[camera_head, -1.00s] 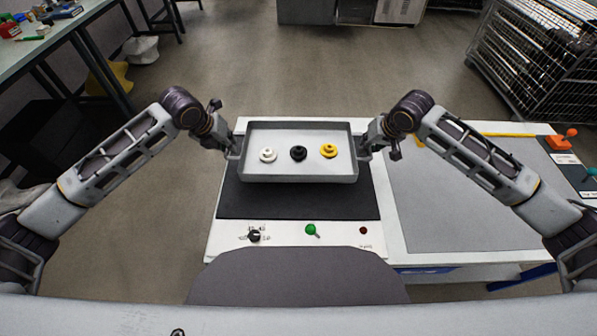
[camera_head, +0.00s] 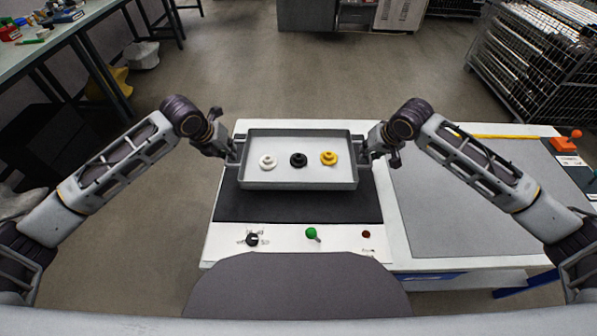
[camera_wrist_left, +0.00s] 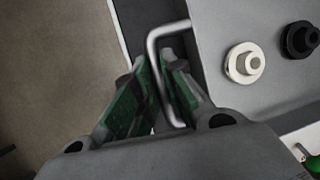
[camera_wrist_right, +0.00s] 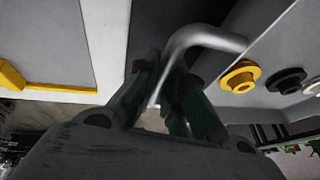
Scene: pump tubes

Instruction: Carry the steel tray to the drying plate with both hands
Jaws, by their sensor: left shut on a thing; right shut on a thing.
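The steel tray (camera_head: 298,184) is a shallow grey pan with a wire handle at each end. It is over the dark drying plate (camera_head: 290,208); whether it touches the plate I cannot tell. In it sit a white part (camera_head: 267,161), a black part (camera_head: 298,159) and a yellow part (camera_head: 329,158), in a row. My left gripper (camera_head: 233,151) is shut on the tray's left handle, and the left wrist view shows this handle (camera_wrist_left: 153,50) between the fingers. My right gripper (camera_head: 366,152) is shut on the right handle, also seen in the right wrist view (camera_wrist_right: 205,36).
The plate's white front panel carries a black knob (camera_head: 252,239), a green switch (camera_head: 312,234) and a red button (camera_head: 366,234). A grey mat (camera_head: 470,205) to the right is clear. An orange device (camera_head: 566,142) stands at the far right.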

